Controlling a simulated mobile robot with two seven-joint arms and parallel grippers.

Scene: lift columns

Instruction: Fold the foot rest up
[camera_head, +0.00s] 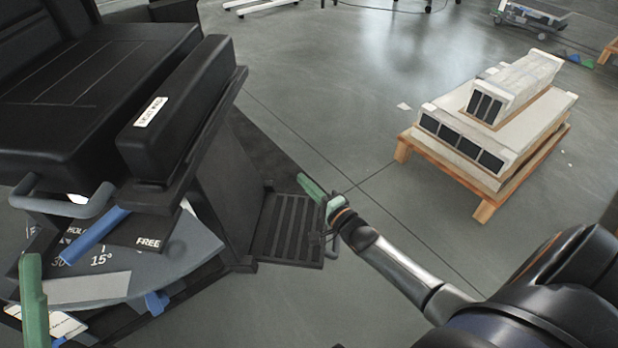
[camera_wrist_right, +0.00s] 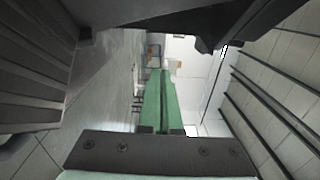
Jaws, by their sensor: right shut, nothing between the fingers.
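The foot rest (camera_head: 283,232) is a dark ribbed plate. It sticks out low from the front of the black chair (camera_head: 226,190) and lies about flat, folded down. A small grey loop (camera_head: 334,241) shows at its right edge. My right gripper (camera_head: 311,186) has green fingers, shut and empty, just above and beyond the plate's far right corner; I cannot tell whether it touches. The shut fingers also show in the right wrist view (camera_wrist_right: 161,100), with a dark slatted surface to their left. A green finger of my left gripper (camera_head: 33,300) shows at the left edge; its opening is hidden.
The chair has a black seat (camera_head: 85,85), a padded block (camera_head: 178,105), grey bar handles (camera_head: 62,203) and an angle-marked plate (camera_head: 150,262). White blocks (camera_head: 500,100) stand on a wooden pallet (camera_head: 484,208) at right. The floor between is clear.

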